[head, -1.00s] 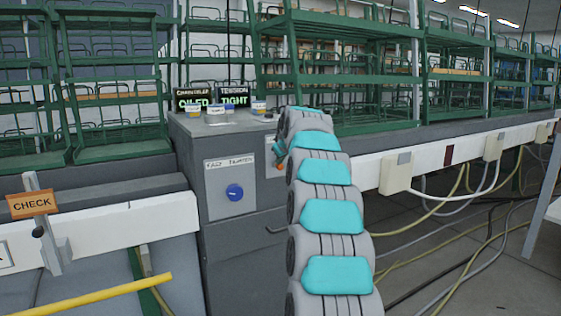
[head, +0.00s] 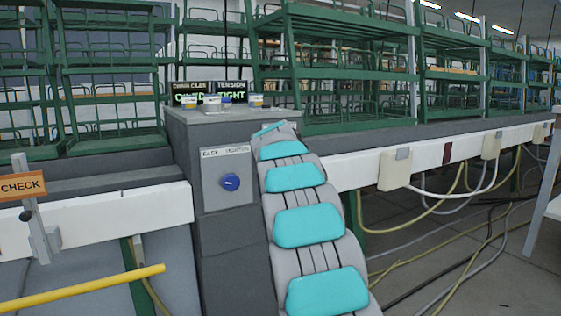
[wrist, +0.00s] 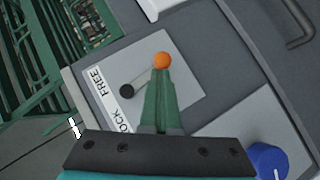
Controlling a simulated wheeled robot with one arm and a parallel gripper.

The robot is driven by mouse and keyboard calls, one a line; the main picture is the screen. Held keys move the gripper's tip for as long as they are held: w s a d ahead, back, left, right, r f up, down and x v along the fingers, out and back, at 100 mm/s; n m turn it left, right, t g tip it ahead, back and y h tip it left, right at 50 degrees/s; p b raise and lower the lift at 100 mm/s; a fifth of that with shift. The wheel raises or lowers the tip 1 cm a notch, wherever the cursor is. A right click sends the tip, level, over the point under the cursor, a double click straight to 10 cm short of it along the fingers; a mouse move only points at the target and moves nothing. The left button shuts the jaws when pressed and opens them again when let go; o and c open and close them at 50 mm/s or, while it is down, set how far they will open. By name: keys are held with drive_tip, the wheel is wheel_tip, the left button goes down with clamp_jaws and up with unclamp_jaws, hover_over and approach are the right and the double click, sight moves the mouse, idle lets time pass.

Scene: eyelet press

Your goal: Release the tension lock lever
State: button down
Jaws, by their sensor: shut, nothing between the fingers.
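The tension lock lever shows in the wrist view with an orange ball knob (wrist: 162,60) and a black round pivot (wrist: 126,91). It sits on a light grey plate (wrist: 185,90) marked FREE and LOCK along one edge. My gripper (wrist: 160,74) has its green fingers together, with their tips right at the knob; I cannot tell whether they touch it. In the head view my arm covers the lever and its plate. The tension display (head: 234,113) reads TIGHT, its lower line partly covered by things in front.
A blue dial (head: 230,182) is on the cabinet's (head: 195,140) front, left of my arm; it also shows in the wrist view (wrist: 268,162). Small containers (head: 212,104) stand on top. A CHECK sign (head: 22,186) and yellow bar (head: 85,289) are at left. Green racks stand behind.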

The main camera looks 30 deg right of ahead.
drive_tip(key=s+a+r+n+h+b, duration=0.1)
drive_tip(key=s+a+r, duration=0.3)
drive_tip(key=s+a, duration=0.4)
drive_tip(key=shift+a+h+b, duration=0.3)
drive_tip(key=shift+a+b, duration=0.05)
drive_tip(key=shift+b, duration=0.05)
idle(0.5)
drive_tip(key=shift+f, duration=0.1)
idle(0.4)
